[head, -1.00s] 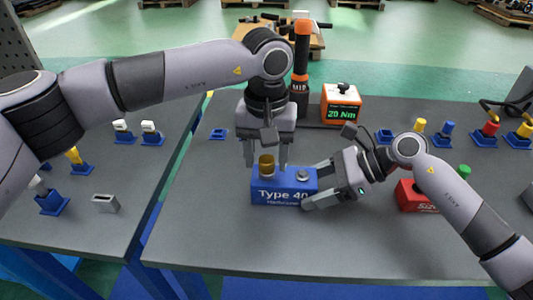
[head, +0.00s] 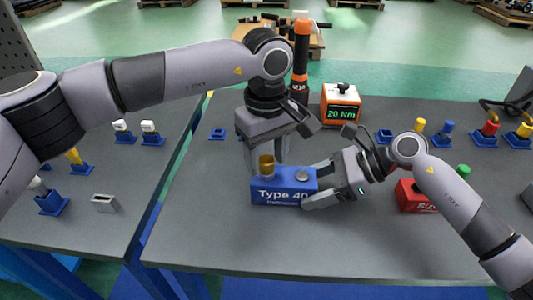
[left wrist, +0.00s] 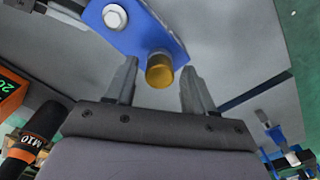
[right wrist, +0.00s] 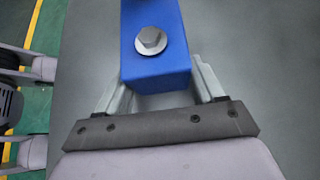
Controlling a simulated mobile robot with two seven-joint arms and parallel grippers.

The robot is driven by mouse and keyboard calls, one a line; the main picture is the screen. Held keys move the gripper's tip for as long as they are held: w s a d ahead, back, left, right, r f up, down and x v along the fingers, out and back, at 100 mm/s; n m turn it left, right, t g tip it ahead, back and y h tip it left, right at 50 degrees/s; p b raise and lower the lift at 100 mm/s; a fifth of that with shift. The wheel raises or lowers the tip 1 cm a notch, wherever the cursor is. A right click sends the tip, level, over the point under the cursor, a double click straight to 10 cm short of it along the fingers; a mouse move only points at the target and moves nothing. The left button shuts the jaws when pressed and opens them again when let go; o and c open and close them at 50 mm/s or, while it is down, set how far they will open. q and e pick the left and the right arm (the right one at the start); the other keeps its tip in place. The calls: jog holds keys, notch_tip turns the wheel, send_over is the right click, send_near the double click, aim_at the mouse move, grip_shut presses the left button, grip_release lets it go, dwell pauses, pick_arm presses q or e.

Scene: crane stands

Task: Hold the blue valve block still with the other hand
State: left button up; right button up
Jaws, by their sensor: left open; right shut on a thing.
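The blue valve block (head: 284,190), lettered "Type 40", stands on the dark table. A brass-coloured cap (head: 266,167) sits on its left end and a grey hex bolt (head: 302,176) on its right end. My right gripper (head: 312,187) is shut on the block's right end; the right wrist view shows its fingers either side of the block (right wrist: 155,65). My left gripper (head: 266,158) is open at the brass cap. In the left wrist view its fingers (left wrist: 157,85) stand apart on either side of the cap (left wrist: 159,70), with gaps showing.
Behind stand an orange-topped black tool (head: 300,65) and an orange box reading "20 Nm" (head: 341,105). A red block (head: 410,196) is to the right, partly behind my right arm. Coloured parts on blue stands line both tables. The front table area is clear.

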pick_arm(q)
jog(key=n, duration=0.4)
jog(key=shift+n, duration=0.3)
jog(key=n, duration=0.4)
jog(key=shift+n, duration=0.4)
grip_shut()
jog(key=m, duration=0.3)
jog(key=shift+m, duration=1.1)
jog(key=shift+m, duration=2.6)
